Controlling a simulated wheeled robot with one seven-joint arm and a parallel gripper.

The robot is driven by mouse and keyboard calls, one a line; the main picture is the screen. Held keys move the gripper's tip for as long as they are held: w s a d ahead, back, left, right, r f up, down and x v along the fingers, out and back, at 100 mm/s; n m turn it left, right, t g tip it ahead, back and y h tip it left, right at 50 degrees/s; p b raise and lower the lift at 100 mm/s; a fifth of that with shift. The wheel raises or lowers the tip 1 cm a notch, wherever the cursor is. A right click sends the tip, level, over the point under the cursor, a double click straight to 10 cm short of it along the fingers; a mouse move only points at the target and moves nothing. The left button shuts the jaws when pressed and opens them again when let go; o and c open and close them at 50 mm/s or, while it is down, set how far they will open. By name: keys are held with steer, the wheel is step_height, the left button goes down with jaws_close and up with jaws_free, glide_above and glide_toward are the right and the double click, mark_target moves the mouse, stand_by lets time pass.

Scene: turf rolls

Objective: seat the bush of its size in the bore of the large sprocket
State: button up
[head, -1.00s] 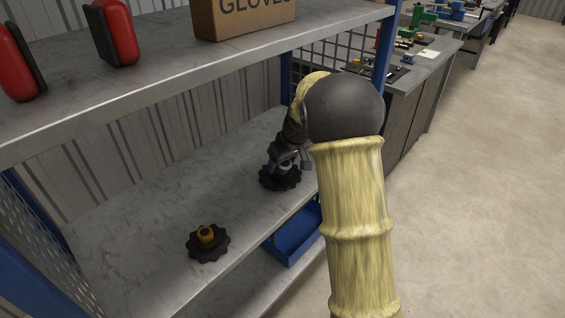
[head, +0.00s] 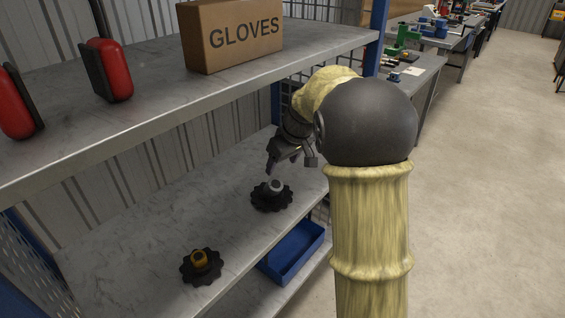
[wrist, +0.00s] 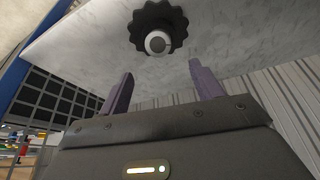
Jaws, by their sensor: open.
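A black toothed sprocket (head: 265,204) lies flat on the middle shelf at the right. A grey bush (head: 275,186) stands at its centre; how deep it sits in the bore I cannot tell. Both show in the wrist view, the sprocket (wrist: 143,42) around the round end of the bush (wrist: 158,42).
The upper shelf (head: 165,105) overhangs at the back, carrying a gloves box (head: 232,38) and two red items (head: 108,70). A blue post (head: 376,35) stands at the right end. A blue bin (head: 292,252) sits below. The shelf between the sprockets is clear.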

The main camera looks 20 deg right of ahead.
steer(key=shift+o, duration=0.4)
steer(key=s+a+f+m+t+p, duration=0.2)
steer(key=a+m+t+p, duration=0.2)
steer(key=a+m+p, duration=0.3)
steer(key=s+r+m+h+p, duration=0.1)
steer(key=s+m, duration=0.2)
steer(key=s+d+r+m+t+h+p, duration=0.1)
steer(key=s+m+h+p, duration=0.1)
steer(key=s+m, duration=0.1)
steer(key=s+r+m+t+h+p, duration=0.1)
steer(key=s+m, duration=0.2)
steer(key=shift+s+d+m+h, duration=0.2)
steer(key=shift+m+h, duration=0.1)
steer(key=shift+h, duration=0.1)
steer(key=shift+w, duration=0.1)
